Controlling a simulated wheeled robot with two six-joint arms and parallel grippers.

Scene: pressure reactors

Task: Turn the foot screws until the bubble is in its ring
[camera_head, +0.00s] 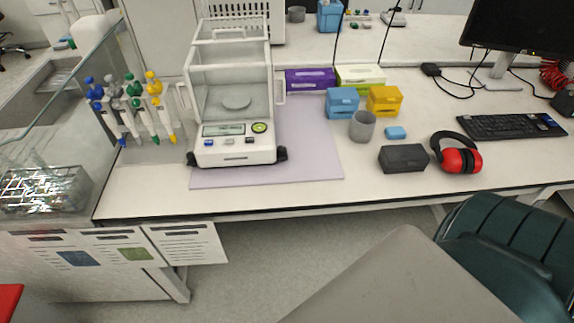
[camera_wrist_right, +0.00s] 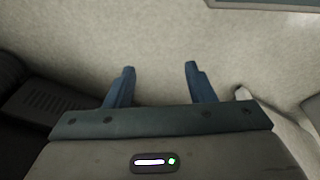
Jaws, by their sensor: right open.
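The analytical balance (camera_head: 236,100) with its glass draft shield stands on a pale lilac mat (camera_head: 310,165) on the bench. The bubble level (camera_head: 260,127) is a round green spot at the right of its front panel; the bubble's place in the ring is too small to tell. Two black foot screws show at the front corners, the left one (camera_head: 192,158) and the right one (camera_head: 280,154). My right gripper (camera_wrist_right: 160,70) is open and empty above the floor in the right wrist view. Neither gripper shows in the head view.
A pipette stand (camera_head: 130,110) is left of the balance. Purple (camera_head: 310,80), blue (camera_head: 342,102) and yellow (camera_head: 384,100) boxes, a grey cup (camera_head: 362,126), a dark case (camera_head: 403,158) and red earmuffs (camera_head: 457,155) are to its right. A green chair (camera_head: 505,235) stands before the bench.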

